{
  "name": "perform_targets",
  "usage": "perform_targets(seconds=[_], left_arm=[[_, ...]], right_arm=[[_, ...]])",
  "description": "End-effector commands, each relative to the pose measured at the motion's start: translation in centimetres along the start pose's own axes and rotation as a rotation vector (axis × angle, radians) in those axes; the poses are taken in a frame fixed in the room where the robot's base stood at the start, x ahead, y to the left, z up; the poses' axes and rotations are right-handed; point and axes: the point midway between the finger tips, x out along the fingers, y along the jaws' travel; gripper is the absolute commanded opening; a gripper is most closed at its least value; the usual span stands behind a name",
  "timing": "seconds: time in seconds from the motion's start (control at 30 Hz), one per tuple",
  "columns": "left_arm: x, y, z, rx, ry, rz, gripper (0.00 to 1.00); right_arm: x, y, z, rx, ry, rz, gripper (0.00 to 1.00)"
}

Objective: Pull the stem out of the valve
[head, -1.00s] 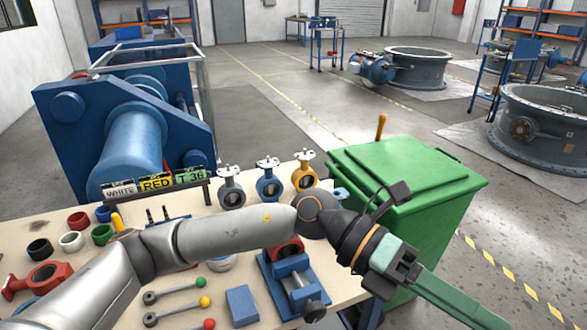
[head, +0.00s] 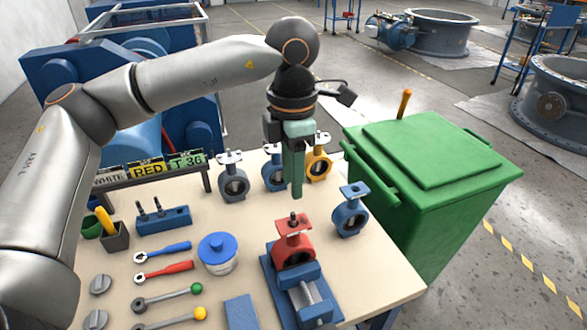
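A red butterfly valve (head: 294,252) sits upright in a blue vise (head: 305,300) near the front right of the bench. The dark top of its stem (head: 293,219) stands up from the red top flange. My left gripper (head: 297,194) points straight down with its green fingers just above the stem, with a small gap between them in the picture. The fingers overlap from this side, so their opening is hidden. Nothing shows hanging from them. My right gripper is out of view.
Several valves stand behind, including a grey one (head: 233,177) and a yellow one (head: 318,163); a blue one (head: 349,211) stands right of the vise. A jar with a blue lid (head: 217,248) and hand tools lie left. A green bin (head: 430,170) stands beyond the bench edge.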

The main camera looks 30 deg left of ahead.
Motion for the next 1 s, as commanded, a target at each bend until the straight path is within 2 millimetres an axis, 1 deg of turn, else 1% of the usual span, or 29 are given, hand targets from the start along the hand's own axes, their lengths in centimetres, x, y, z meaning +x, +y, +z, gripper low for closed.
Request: perform_targets(seconds=[0.03,0.5,0.63,0.8,1.0], left_arm=[[0.9,0.0,0.0,0.000,0.000,-0.001,0.39],[6.5,-0.1,0.0,0.002,-0.002,-0.003,0.39],[7.5,-0.1,0.0,0.002,-0.001,-0.004,0.39],[8.1,-0.1,0.1,0.002,-0.002,-0.003,0.39],[8.2,-0.1,0.1,0.002,-0.002,-0.002,0.39]], right_arm=[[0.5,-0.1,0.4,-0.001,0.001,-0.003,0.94],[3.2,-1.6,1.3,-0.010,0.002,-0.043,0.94],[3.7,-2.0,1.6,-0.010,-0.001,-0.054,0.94],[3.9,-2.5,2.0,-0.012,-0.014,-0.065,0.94],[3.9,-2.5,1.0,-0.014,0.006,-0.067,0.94]])
